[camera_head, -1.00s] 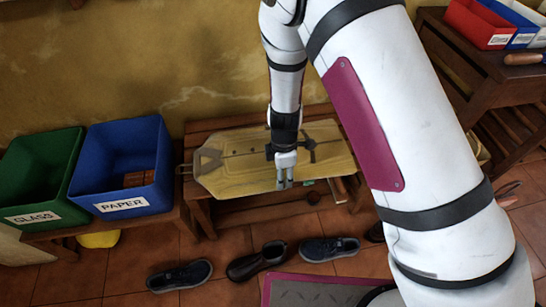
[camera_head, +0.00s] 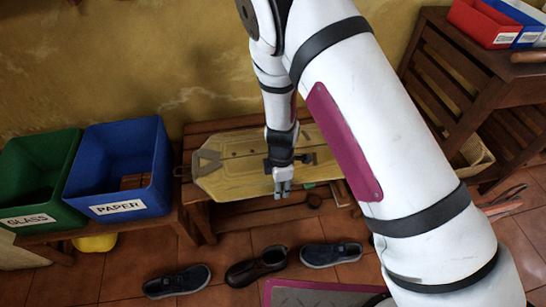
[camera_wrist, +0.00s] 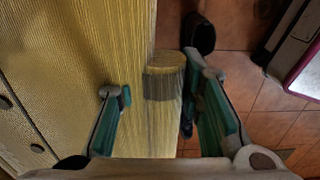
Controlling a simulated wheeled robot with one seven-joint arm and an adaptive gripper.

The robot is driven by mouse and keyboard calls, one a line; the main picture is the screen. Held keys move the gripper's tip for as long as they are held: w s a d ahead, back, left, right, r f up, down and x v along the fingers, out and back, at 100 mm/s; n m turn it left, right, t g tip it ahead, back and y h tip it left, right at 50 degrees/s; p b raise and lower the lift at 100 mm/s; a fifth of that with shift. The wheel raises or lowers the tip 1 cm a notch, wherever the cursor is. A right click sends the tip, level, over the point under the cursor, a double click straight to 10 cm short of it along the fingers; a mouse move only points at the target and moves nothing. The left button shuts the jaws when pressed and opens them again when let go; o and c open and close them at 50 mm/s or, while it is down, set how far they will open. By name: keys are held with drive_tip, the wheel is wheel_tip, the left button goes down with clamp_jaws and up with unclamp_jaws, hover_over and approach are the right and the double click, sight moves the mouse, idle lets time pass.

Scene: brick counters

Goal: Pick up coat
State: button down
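The yellow coat (camera_head: 235,168) lies flat on the wooden bench against the wall, with a grey tab-like part at its left end. My gripper (camera_head: 283,187) points down at the coat's front edge. In the wrist view, my gripper's teal-padded fingers (camera_wrist: 158,90) are spread apart. Yellow ribbed cloth with a grey band (camera_wrist: 162,88), seemingly a sleeve end, lies between them in the picture. The left finger is over the coat's main body (camera_wrist: 60,70); the right one is over the floor side. I cannot tell whether either finger touches cloth. My arm hides the coat's right part in the head view.
A blue PAPER bin (camera_head: 118,170) and a green GLASS bin (camera_head: 38,180) stand left of the coat. Several dark shoes (camera_head: 256,266) lie on the tiled floor in front. A wooden rack (camera_head: 470,75) with small bins stands at right.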

drive_tip(key=shift+r, duration=0.2)
drive_tip(key=shift+r+p, duration=0.4)
drive_tip(key=shift+r, duration=0.2)
wheel_tip(320, 180, up, 2)
drive_tip(key=shift+r+p, duration=0.1)
drive_tip(key=shift+p, duration=0.4)
drive_tip(key=s+d+r+p, duration=0.1)
drive_tip(key=s+p, duration=0.1)
drive_tip(key=s, duration=1.4)
drive_tip(key=shift+d+r, duration=0.15)
drive_tip(key=shift+d, duration=0.05)
drive_tip(key=shift+w, duration=0.1)
